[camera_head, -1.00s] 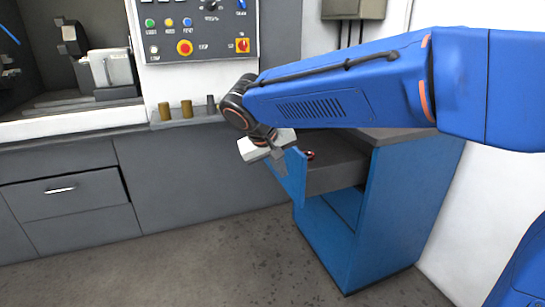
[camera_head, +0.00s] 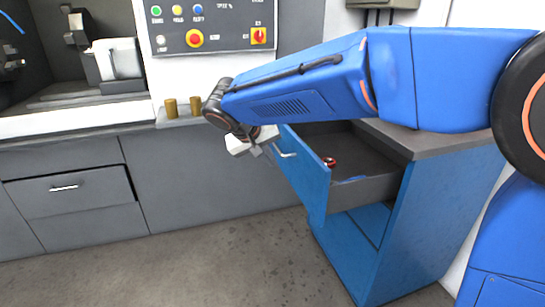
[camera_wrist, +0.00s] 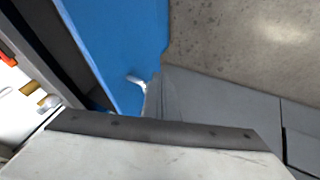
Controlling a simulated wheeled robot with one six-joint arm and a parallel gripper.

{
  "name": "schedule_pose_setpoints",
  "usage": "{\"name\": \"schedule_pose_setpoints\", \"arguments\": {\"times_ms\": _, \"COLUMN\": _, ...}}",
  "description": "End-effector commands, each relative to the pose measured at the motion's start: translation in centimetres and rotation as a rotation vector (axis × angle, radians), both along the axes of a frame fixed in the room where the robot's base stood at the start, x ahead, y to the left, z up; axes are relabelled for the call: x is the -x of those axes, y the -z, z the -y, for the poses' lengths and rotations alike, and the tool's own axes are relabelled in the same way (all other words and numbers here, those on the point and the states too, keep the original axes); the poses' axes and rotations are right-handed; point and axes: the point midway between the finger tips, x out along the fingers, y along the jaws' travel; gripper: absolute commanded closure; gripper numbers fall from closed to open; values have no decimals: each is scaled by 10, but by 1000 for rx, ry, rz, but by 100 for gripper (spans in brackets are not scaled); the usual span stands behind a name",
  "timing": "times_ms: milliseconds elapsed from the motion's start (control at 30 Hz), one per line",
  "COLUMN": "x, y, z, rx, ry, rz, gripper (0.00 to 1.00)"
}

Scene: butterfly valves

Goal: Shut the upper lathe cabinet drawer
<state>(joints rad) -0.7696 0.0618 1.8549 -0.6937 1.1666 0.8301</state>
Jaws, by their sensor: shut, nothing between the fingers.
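The upper drawer of the blue cabinet stands well open; its blue front (camera_head: 305,178) carries a pale handle (camera_head: 287,154). The front and handle (camera_wrist: 136,80) also show in the wrist view. My gripper (camera_head: 257,151) is shut and empty, just left of that handle; whether it touches the front I cannot tell. In the wrist view its pale body (camera_wrist: 150,158) fills the bottom. A small red item (camera_head: 329,162) lies inside the drawer. In the grey cabinet under the lathe, a grey drawer (camera_head: 95,187) with a handle shows a dark gap along its top and right edge.
The blue cabinet (camera_head: 425,215) has an open lower space and a grey top. Brass cylinders (camera_head: 171,108) stand on the ledge below the control panel (camera_head: 208,22). The lathe (camera_head: 112,60) is at the back left. The floor (camera_head: 200,260) in front is clear.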

Motion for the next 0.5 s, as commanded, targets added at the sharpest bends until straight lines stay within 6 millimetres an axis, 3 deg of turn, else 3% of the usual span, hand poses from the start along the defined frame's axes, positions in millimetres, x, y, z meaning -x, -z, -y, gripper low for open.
{"name": "schedule_pose_setpoints", "arguments": {"times_ms": 400, "x": -37, "y": 59, "z": 25, "rx": 0, "ry": 2, "rz": -1, "gripper": 100}}
{"name": "schedule_pose_setpoints", "arguments": {"times_ms": 500, "x": -42, "y": 59, "z": 40, "rx": -1, "ry": 3, "rz": 0, "gripper": 100}}
